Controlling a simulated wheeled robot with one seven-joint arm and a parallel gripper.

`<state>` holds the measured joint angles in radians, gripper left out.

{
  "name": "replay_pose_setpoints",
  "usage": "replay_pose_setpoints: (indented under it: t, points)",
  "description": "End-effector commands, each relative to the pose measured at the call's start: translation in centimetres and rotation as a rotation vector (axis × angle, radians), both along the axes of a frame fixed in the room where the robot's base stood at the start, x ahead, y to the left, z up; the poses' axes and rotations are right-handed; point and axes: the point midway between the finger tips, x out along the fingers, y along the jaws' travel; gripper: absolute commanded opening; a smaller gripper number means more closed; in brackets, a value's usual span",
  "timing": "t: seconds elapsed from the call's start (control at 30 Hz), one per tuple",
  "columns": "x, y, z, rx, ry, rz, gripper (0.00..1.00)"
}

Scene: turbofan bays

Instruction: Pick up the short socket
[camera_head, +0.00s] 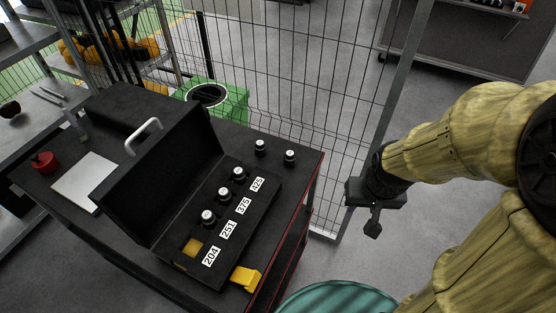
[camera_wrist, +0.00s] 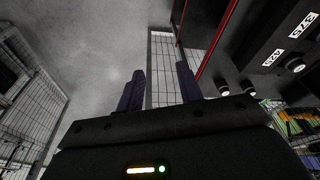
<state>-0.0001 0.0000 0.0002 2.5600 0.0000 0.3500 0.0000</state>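Three dark sockets with pale tops stand in a row in an open black case: a near one (camera_head: 208,217), a middle one (camera_head: 224,194) and a far one (camera_head: 239,173). Two more stand outside the case near the cart's far right corner: a left one (camera_head: 260,147) and a right one (camera_head: 290,156). I cannot tell which is the short socket. My gripper (camera_head: 372,222) hangs right of the cart, apart from all of them. In the wrist view its fingers (camera_wrist: 160,90) are spread with nothing between them.
The case's raised lid (camera_head: 157,182) blocks the left. White labels read 204, 251, 375 and 425; a yellow recess (camera_head: 194,246) by 204 is empty. A yellow block (camera_head: 246,278) lies at the cart's front edge. A wire fence (camera_head: 300,70) stands behind.

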Motion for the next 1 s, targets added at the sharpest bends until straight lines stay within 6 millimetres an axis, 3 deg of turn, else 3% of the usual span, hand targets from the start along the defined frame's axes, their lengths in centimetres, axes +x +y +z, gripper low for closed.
replay_pose_setpoints:
  t: [0.27, 0.4, 0.47, 0.57, 0.77, 1.0]
  points:
    - [0.0, 0.0, 0.0, 0.000, 0.000, 0.000, 0.36]
    - [0.3, -0.2, -0.2, -0.005, -0.004, 0.006, 0.61]
    - [0.8, -0.4, -0.7, -0.017, -0.010, 0.021, 0.61]
    - [2.4, -1.2, -2.0, -0.048, -0.030, 0.070, 0.61]
    - [7.8, -2.6, -6.6, -0.088, -0.116, 0.259, 0.61]
    - [13.6, -1.7, -12.6, 0.008, -0.281, 0.513, 0.61]
